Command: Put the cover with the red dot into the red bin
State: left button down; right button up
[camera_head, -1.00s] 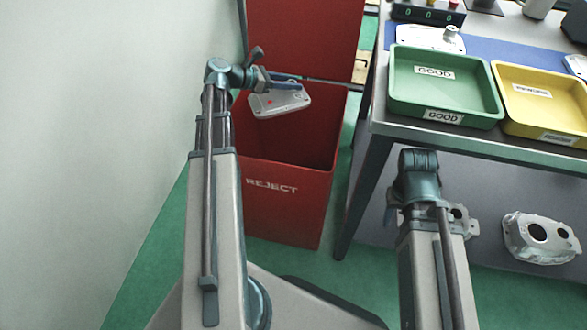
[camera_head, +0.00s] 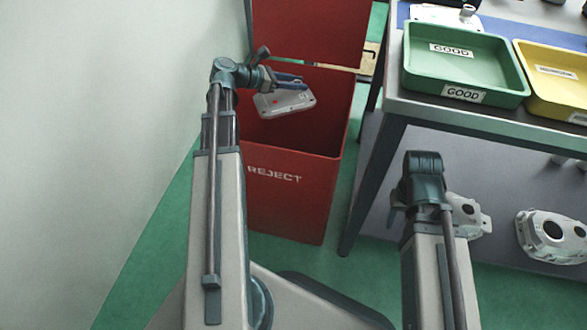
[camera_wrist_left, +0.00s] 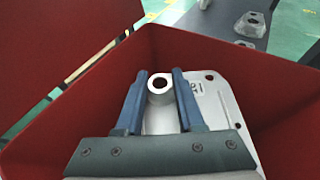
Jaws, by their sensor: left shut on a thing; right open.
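The cover (camera_head: 284,104) is a flat silver casting with a red dot at its left part. My left gripper (camera_head: 300,81) is shut on it, and the cover hangs within the opening of the red bin (camera_head: 290,190) marked REJECT. In the left wrist view, the fingers of my left gripper (camera_wrist_left: 158,88) grip a round boss of the cover (camera_wrist_left: 212,100), with red bin walls (camera_wrist_left: 245,65) around it. The red dot is hidden there. My right gripper (camera_head: 424,170) is in front of the table's edge, its fingers mostly hidden; it holds nothing that I can see.
A green tray (camera_head: 408,85) labelled GOOD and a yellow tray (camera_head: 525,100) stand on the table at right. Castings (camera_head: 550,236) lie below the table. A pale wall (camera_head: 110,130) is at left.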

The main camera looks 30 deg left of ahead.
pick_arm(q)
jog(key=shift+r, duration=0.1)
jog(key=shift+c, duration=2.2)
grip_release()
jog(key=p+v, duration=0.5)
jog(key=v, duration=0.7)
jog(key=shift+s+a+r, duration=0.1)
jog(key=shift+r, duration=0.15)
jog(key=shift+s+a+r, duration=0.15)
jog(key=shift+s+a, duration=0.25)
jog(key=shift+s, duration=0.1)
